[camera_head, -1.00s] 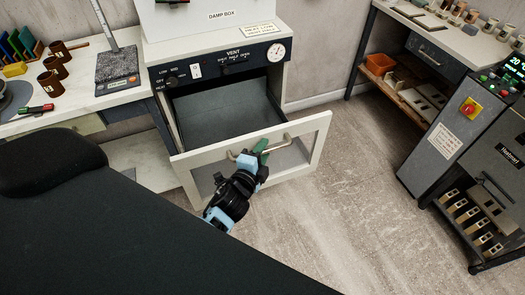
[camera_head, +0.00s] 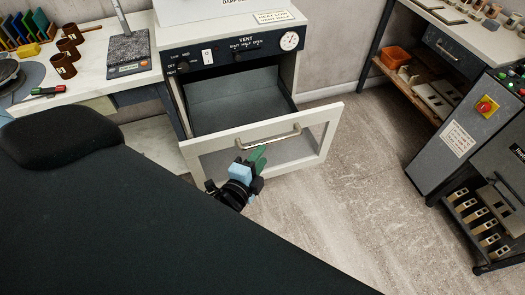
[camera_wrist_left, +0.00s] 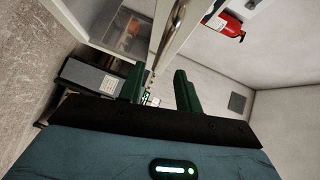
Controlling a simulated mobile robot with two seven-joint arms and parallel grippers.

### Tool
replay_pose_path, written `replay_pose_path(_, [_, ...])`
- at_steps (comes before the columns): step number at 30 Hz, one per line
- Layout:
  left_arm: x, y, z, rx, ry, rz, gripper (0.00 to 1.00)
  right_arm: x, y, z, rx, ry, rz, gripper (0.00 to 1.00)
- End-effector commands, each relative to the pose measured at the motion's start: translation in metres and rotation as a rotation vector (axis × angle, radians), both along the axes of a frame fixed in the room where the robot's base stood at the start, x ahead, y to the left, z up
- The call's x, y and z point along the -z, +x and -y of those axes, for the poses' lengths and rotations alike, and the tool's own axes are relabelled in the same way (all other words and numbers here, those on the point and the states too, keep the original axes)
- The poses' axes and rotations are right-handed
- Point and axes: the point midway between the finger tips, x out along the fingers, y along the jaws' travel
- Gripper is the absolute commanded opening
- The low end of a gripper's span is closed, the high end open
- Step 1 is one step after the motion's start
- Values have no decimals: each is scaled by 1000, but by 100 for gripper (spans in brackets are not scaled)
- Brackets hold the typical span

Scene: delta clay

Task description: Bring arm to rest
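My left gripper (camera_head: 257,158) is in front of the pulled-out drawer of the damp box, just below and to the left of its metal handle (camera_head: 270,139). In the left wrist view the two green fingers of my left gripper (camera_wrist_left: 160,78) are apart with nothing held between them. The handle (camera_wrist_left: 165,35) shows there beyond the fingertips, clear of them. The drawer front (camera_head: 222,158) is a white frame with a see-through pane, and the drawer stands open. My right gripper is not in view.
The damp box (camera_head: 222,50) with its vent panel stands behind the drawer. A worktable (camera_head: 95,85) with brown mugs and a scale (camera_head: 128,55) is at left. A grey control cabinet (camera_head: 455,125) and a shelf bench (camera_head: 440,60) stand at right. The floor (camera_head: 350,190) between is clear.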

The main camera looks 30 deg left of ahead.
Motion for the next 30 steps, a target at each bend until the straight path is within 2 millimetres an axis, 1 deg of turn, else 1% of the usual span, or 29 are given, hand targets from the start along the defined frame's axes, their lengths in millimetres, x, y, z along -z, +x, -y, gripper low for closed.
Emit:
replay_pose_path(14, [0, 0, 0, 0, -3, -2, 34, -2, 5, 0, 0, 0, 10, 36])
replay_pose_path(17, [7, -10, 0, -3, -55, -26, 34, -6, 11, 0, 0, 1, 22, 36])
replay_pose_path(20, [23, -36, 1, -19, -199, -94, 34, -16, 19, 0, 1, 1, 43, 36])
replay_pose_path(23, [46, -80, 3, -59, -425, -200, 34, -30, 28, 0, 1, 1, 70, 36])
replay_pose_path(24, [55, -99, 5, -85, -528, -247, 34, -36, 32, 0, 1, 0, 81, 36])
replay_pose_path(26, [67, -130, 8, -130, -677, -318, 34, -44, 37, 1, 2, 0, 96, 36])
replay_pose_path(27, [75, -150, 10, -164, -770, -364, 34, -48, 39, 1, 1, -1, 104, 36])
replay_pose_path(29, [83, -179, 13, -218, -900, -427, 34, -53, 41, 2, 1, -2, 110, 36])
replay_pose_path(30, [88, -196, 16, -256, -977, -466, 34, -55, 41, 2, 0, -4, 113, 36])
